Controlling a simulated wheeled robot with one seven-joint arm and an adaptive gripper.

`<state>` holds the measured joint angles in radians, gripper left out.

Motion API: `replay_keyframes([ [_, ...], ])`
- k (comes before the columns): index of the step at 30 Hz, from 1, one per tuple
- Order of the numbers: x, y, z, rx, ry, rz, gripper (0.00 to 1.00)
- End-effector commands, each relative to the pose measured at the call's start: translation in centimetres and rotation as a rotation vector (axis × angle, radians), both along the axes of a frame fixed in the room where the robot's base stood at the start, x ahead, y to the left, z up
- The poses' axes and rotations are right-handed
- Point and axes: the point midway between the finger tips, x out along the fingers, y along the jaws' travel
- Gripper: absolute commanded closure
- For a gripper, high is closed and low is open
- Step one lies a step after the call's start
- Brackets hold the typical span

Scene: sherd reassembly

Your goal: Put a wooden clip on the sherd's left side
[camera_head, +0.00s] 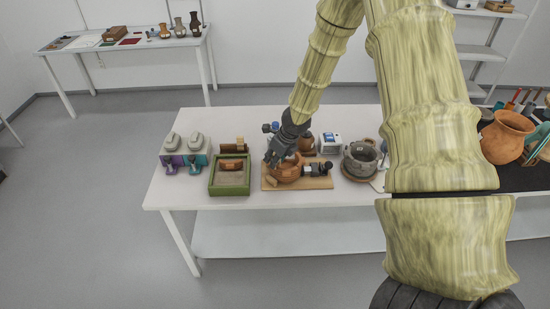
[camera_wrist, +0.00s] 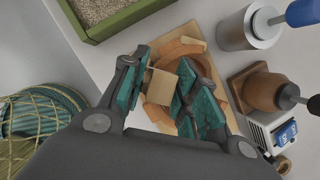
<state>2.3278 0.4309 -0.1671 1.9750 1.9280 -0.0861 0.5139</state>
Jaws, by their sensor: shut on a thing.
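My gripper (camera_wrist: 163,74) is shut on a pale wooden clip (camera_wrist: 159,88), held between its teal finger pads. In the head view my gripper (camera_head: 276,157) is over the left part of an orange-brown clay bowl (camera_head: 288,174). The bowl sits on a wooden board (camera_head: 317,183) and also shows in the wrist view (camera_wrist: 178,48), just beyond the clip. The fingers hide much of the bowl. I cannot make out the sherd's edges, nor whether the clip touches the bowl's rim.
A green sand tray (camera_head: 230,190) stands left of the board. A dark clamp-like device (camera_head: 318,169) is at the board's right end, with a grey pot (camera_head: 360,160) further right. A metal can (camera_wrist: 240,30) and a brown jar (camera_wrist: 262,90) stand near my gripper.

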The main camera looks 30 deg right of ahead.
Motion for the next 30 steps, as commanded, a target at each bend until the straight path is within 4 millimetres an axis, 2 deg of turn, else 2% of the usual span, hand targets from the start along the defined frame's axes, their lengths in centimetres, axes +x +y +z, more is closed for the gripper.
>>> replay_keyframes([
  [30, 0.01, -0.01, -0.97, 0.000, 0.000, 0.000, 0.80],
])
